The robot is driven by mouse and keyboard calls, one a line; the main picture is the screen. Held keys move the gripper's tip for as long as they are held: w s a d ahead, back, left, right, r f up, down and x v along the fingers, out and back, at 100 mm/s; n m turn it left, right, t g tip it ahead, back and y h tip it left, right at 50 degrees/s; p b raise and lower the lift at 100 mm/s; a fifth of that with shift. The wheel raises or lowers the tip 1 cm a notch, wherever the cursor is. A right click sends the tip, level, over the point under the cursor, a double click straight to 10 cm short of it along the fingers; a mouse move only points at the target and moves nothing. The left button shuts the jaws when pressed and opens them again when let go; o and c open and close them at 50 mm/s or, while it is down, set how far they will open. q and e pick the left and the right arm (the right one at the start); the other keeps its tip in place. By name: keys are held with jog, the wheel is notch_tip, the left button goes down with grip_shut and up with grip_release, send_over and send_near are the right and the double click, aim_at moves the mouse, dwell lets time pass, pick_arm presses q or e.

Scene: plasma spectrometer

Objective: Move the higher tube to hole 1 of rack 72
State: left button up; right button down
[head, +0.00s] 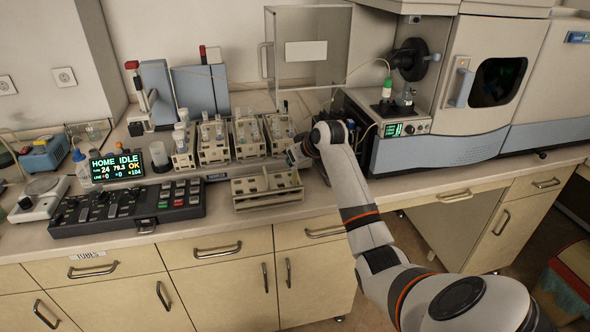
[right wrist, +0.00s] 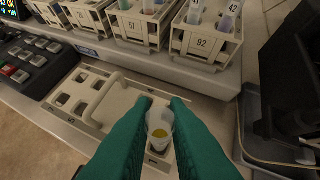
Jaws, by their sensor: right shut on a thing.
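My right gripper (right wrist: 160,112) has green fingers shut on a clear tube (right wrist: 160,126) with a little yellow content. The tube is seen from above, over the right end of the pale front rack (right wrist: 88,125); I cannot tell whether its lower end is in a hole. The other holes of this rack that I can see look empty, and its number is not readable. In the head view the front rack (head: 250,200) lies below and left of my right gripper (head: 298,152). My left gripper is not in view.
Behind, on a raised ledge, stand several racks with tubes; one is labelled 92 (right wrist: 201,43). A control panel (head: 125,208) is to the left. A dark tray (right wrist: 260,135) lies right of the front rack. The spectrometer (head: 440,130) stands at the right.

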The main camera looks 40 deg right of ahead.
aim_at(296, 171)
jog(key=shift+f+p, duration=0.35)
jog(key=shift+f, duration=1.95)
jog(key=shift+f, duration=0.1)
jog(key=c, duration=1.4)
grip_release()
jog(key=b+v, duration=0.1)
jog(key=v, duration=1.1)
